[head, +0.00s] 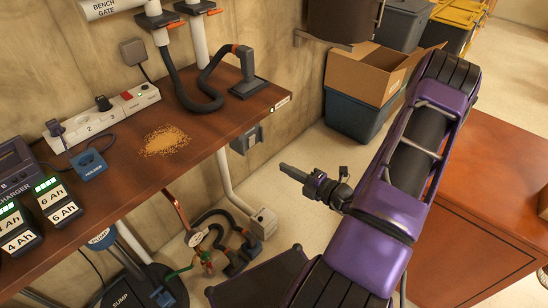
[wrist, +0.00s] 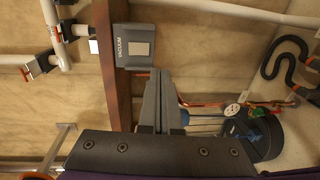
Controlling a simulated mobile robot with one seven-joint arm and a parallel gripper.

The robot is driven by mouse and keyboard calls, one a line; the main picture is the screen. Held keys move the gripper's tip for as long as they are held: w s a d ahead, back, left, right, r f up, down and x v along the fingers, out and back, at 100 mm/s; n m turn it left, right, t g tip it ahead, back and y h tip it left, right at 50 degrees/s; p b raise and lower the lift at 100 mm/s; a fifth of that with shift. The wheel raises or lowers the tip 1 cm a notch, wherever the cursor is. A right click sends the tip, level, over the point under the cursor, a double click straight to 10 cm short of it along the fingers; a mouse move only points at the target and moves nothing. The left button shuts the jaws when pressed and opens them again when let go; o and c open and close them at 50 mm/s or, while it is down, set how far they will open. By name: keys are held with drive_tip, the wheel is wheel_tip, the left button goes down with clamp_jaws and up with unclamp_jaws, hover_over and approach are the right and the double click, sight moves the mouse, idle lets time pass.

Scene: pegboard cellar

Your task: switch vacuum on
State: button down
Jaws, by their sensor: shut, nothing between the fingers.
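The vacuum switch (wrist: 120,60) is a dark grey box marked VACUUM, with a lighter plate on its face, mounted at the wooden bench's edge. Whether it is on or off I cannot tell. In the head view a grey box (head: 246,139) hangs under the bench's right front corner; its label is not readable there. My gripper (head: 284,169) is shut and empty, off the bench's edge, to the right of and below that box. In the wrist view the shut fingers (wrist: 161,74) appear just below the switch's lower right corner, apparently apart from it.
The bench (head: 200,150) carries a black hose nozzle (head: 248,85), a pile of sawdust (head: 166,140), a power strip (head: 105,117) and battery packs. Below are a sump pump (head: 158,290) and pipework with a gauge. A cardboard box (head: 370,75) and a wooden cabinet (head: 490,190) stand right.

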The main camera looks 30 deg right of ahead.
drive_tip(key=shift+f+v, duration=0.15)
drive_tip(key=shift+v, duration=0.55)
drive_tip(key=shift+f+v, duration=0.15)
drive_tip(key=shift+v, duration=0.55)
